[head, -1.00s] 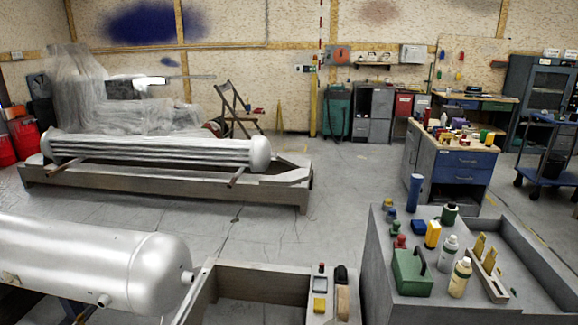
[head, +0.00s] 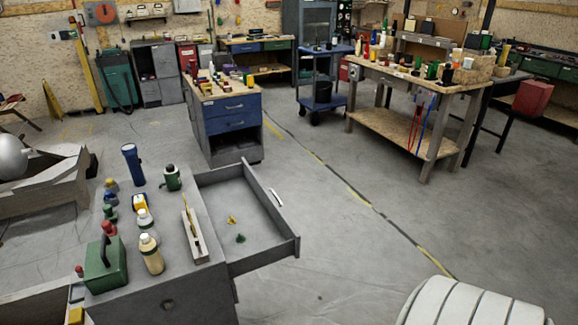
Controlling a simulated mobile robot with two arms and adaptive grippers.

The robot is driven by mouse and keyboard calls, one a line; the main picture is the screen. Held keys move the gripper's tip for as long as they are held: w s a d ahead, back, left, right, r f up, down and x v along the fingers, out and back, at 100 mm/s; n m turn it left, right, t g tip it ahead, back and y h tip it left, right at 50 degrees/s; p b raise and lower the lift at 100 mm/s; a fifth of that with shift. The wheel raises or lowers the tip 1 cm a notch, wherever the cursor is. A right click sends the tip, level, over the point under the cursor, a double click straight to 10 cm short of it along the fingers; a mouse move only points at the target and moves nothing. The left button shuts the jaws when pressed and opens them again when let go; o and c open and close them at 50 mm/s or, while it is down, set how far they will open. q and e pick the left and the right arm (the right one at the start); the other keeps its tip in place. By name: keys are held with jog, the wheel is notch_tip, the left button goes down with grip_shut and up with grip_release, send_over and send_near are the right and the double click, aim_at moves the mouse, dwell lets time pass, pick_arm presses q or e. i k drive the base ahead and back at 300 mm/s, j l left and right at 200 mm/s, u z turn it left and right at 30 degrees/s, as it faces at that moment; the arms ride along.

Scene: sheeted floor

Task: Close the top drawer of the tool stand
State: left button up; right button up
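The grey tool stand (head: 150,303) is at the lower left of the head view, with bottles and tools on its top. Its top drawer (head: 268,202) is pulled out to the right, well open. Inside lie a small yellow item (head: 232,220) and a small dark green item (head: 240,239). Neither of my grippers shows in this view.
A blue-grey cabinet (head: 228,150) stands behind the drawer. A wooden workbench (head: 415,130) and a blue cart (head: 318,102) are farther back. A white ribbed rounded object (head: 470,305) is at the bottom right. The floor right of the drawer (head: 350,240) is clear.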

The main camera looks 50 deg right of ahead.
aim_at(236, 190)
jog(key=l, duration=0.9)
jog(key=i+l+z, duration=0.1)
jog(key=l, duration=1.65)
jog(key=i+z, duration=0.05)
